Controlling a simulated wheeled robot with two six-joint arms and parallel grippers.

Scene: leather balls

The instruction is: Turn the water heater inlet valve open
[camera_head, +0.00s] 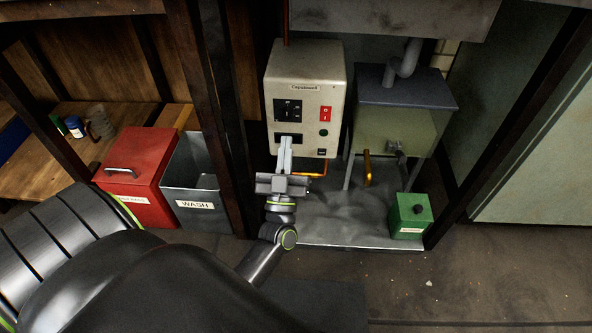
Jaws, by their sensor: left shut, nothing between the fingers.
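A cream box (305,70) with a dark dial panel, a red switch and a green button stands at the back centre. Copper-coloured pipe (312,174) shows under it. I cannot tell which part is the inlet valve. My left gripper (285,143) is shut and empty, its fingers in front of the box's lower left front; contact cannot be told. The gripper hides part of the box and pipe. My right gripper is out of view.
A red bin (140,160) and a grey bin (197,165) marked WASH stand at left beside a dark post (215,110). A green box (411,215) sits on the metal floor tray (340,235). Open floor (490,275) lies at the lower right.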

